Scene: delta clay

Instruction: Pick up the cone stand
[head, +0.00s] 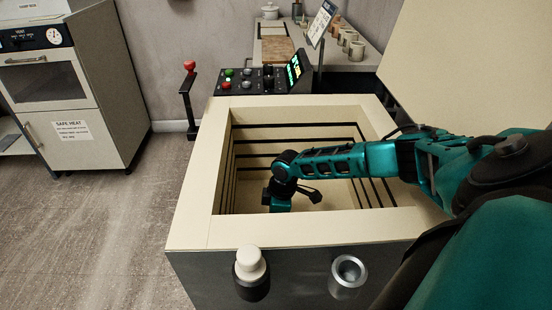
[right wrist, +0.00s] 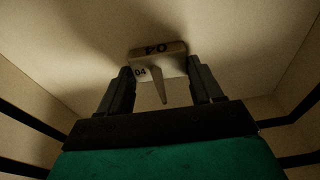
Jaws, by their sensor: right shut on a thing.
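The cone stand (right wrist: 158,51) shows in the right wrist view as a small pale block marked 04, with a pointed cone (right wrist: 158,86) on it. My right gripper (right wrist: 161,71) has one finger on each side of the block and is shut on it. In the head view my right arm reaches down into the open kiln (head: 196,190). The stand and fingertips are hidden there by the arm and the kiln's front wall. My left gripper is in neither view.
The kiln's pale rim and dark-grooved walls surround my right wrist. Its raised lid (head: 470,70) stands at the right. A control panel (head: 262,79) is behind it. A white plug (head: 250,264) and a metal port (head: 348,272) are on the front. Floor (head: 100,225) at left is clear.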

